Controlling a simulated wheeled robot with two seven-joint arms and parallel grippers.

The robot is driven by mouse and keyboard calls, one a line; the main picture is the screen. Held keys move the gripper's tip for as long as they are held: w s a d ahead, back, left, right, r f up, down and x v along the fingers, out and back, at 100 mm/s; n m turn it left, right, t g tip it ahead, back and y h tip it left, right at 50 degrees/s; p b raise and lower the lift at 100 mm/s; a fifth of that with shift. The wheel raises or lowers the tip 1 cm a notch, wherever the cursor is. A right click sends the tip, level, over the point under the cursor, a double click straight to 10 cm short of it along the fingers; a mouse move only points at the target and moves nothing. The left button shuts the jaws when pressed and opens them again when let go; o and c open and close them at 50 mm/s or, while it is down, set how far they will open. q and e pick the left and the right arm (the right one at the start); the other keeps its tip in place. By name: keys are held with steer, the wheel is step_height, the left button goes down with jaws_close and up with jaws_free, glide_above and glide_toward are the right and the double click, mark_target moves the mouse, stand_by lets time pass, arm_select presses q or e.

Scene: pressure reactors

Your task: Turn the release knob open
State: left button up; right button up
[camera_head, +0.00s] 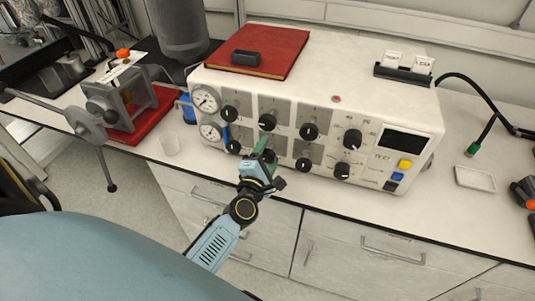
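A white control unit (385,105) stands on the bench with several black knobs, two round gauges (206,99) and a small dark display (402,141) on its front. The labels are too small to read, so I cannot tell which knob is the release knob. My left gripper (263,163) is in front of the panel's lower left middle, close to the lower row of knobs. A small green part (262,145) shows just above its tips. A black knob (267,122) sits above that. Contact and finger opening are unclear. My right gripper is not in view.
A red book (258,48) with a black object lies on the unit. A white dish (474,179) and black cable lie at right. The bench strip before the panel is narrow.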

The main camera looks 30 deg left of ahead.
arm_select(q)
steer(key=b+v, duration=0.1)
steer(key=v, duration=1.2)
steer(key=shift+s, duration=0.2)
steer(key=s+d+f+m+g+h, duration=0.25)
steer(key=f+m, duration=0.25)
steer(key=f, duration=0.4)
steer(key=s+d+f+m+g+h+b, duration=0.1)
steer(key=s+d+f+m+g, duration=0.3)
steer(key=f, duration=0.6)
steer(key=s+f+m+g+h, duration=0.1)
steer(key=s+f+m+h, duration=0.1)
steer(key=f+m, duration=0.55)
steer(key=s+a+f+m+g, duration=0.2)
steer(key=s+f+m+g, duration=0.2)
steer(key=s+f, duration=0.5)
steer(key=s+a+f+m+g+y+b, duration=0.1)
steer(key=s+a+f+m+g, duration=0.2)
steer(key=s, duration=1.1)
step_height(320, 180, down, 6)
steer(key=m+g, duration=0.2)
steer(key=m, duration=0.2)
